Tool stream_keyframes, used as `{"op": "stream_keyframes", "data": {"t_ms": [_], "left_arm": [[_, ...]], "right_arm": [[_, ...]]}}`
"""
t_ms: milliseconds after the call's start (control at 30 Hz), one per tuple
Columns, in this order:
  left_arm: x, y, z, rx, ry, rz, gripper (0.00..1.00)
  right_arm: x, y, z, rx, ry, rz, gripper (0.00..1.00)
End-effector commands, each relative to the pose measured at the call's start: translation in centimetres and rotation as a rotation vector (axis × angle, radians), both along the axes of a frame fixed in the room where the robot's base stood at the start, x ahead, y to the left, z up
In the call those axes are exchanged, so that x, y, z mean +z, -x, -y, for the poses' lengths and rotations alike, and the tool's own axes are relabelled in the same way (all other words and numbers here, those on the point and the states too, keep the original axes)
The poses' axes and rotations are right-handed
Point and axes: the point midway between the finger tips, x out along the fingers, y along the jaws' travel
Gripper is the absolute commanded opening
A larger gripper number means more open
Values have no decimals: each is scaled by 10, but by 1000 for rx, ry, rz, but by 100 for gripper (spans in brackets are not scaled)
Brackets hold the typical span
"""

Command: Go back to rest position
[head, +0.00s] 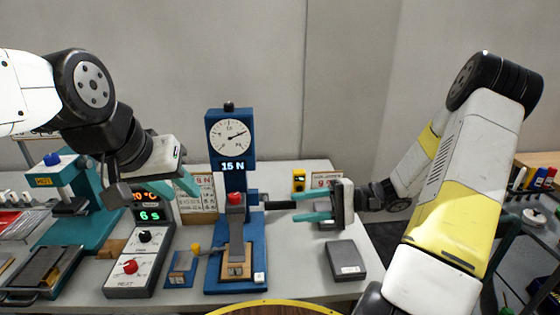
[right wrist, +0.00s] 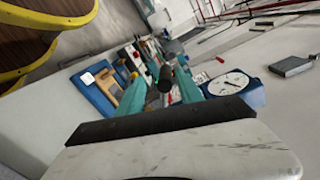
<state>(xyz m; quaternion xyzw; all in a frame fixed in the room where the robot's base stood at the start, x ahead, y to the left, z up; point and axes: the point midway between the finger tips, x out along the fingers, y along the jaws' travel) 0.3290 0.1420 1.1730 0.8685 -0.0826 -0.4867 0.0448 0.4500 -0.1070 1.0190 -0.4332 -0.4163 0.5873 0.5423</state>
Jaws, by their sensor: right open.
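My right gripper (head: 302,205) is open, with its teal fingers pointing left toward the black handle (head: 280,205) of the blue test stand (head: 232,180). The handle's end lies level with the gap between the fingers, and nothing is seen gripped. In the right wrist view, the open fingers (right wrist: 162,95) point at the dark round handle end (right wrist: 166,74). My left gripper (head: 188,183) is raised behind the control box, left of the blue stand. Its fingers overlap in the view, so its opening is unclear.
The stand's dial (head: 231,138) reads "15 N" below. A control box (head: 136,268) with knobs stands left of it. A grey block (head: 345,260) lies on the table below my right gripper. A teal press (head: 85,215) stands at left. A yellow-rimmed round thing (head: 275,304) is in front.

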Motion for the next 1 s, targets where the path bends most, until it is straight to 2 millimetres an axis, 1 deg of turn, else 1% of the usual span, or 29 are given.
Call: {"op": "stream_keyframes", "data": {"t_ms": [167, 233, 333, 467, 600, 667, 800, 1000], "left_arm": [[0, 0, 0, 0, 0, 0, 36], [0, 0, 0, 0, 0, 0, 36], [0, 0, 0, 0, 0, 0, 36], [0, 0, 0, 0, 0, 0, 36], [0, 0, 0, 0, 0, 0, 36], [0, 0, 0, 0, 0, 0, 36], [0, 0, 0, 0, 0, 0, 36], [0, 0, 0, 0, 0, 0, 36]], "right_arm": [[16, 26, -14, 117, 219, 19, 43], [23, 39, -18, 164, 341, 35, 43], [33, 58, -19, 212, 521, 70, 43], [47, 78, -13, 230, 744, 139, 43], [66, 93, -3, 199, 959, 244, 43], [76, 98, 2, 169, 1039, 296, 43], [101, 108, 14, 70, 1196, 439, 43], [135, 118, 28, -96, 1310, 625, 43]]}}
